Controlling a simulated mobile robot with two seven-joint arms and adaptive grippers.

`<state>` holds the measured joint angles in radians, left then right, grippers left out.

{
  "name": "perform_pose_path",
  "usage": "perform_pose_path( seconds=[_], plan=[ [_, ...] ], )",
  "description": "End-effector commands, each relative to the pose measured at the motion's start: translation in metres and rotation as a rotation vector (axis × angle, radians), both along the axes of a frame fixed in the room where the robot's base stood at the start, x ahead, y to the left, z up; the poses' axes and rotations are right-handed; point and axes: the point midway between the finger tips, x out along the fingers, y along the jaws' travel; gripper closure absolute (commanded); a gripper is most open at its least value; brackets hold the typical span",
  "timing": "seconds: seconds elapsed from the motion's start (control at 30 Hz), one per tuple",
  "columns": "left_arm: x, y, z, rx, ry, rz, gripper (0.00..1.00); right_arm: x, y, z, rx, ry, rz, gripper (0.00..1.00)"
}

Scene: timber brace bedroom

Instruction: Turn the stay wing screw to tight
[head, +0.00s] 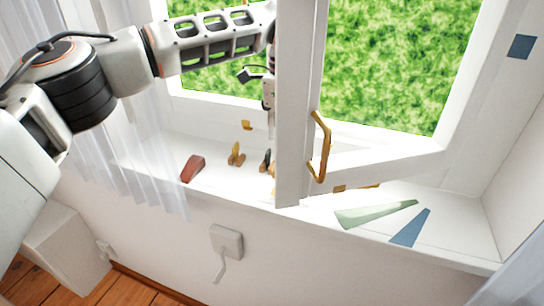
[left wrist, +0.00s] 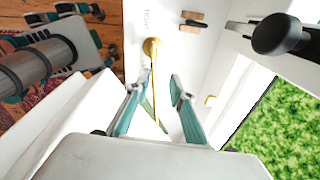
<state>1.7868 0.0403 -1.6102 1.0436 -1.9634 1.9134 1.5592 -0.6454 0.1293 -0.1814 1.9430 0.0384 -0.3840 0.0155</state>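My left arm reaches in from the left in the head view. Its gripper (head: 268,112) points down beside the open sash (head: 295,100), which partly covers it. In the left wrist view the gripper (left wrist: 161,72) is open, its two teal fingers apart. A brass piece with a round head (left wrist: 151,47) lies just past the fingertips, and a thin brass bar runs from it down between them. I cannot tell whether this is the stay or its wing screw. Small brass fittings (head: 236,156) show on the sill in the head view. My right gripper is not in view.
A red wedge (head: 193,168), a pale green wedge (head: 375,214) and a blue wedge (head: 411,228) lie on the white sill (head: 445,245). A brass handle (head: 320,146) sticks out from the sash. A sheer curtain (head: 130,150) hangs at the left.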

Motion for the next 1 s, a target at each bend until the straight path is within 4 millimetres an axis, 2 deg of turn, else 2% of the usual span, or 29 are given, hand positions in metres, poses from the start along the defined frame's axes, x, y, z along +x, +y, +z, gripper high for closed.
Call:
perform_pose_path(
  seconds=[0.1, 0.2, 0.7, 1.0],
  plan=[
    [-0.005, 0.013, 0.008, 0.063, 0.02, 0.07, 0.78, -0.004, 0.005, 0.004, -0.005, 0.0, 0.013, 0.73],
    [-0.007, 0.017, 0.005, 0.081, 0.027, 0.091, 0.78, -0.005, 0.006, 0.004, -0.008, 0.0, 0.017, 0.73],
    [-0.008, 0.017, -0.062, 0.079, 0.03, 0.089, 0.78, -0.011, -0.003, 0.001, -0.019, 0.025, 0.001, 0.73],
    [-0.007, 0.017, -0.071, 0.079, 0.027, 0.089, 0.78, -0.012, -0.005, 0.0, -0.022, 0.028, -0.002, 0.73]
  ],
)
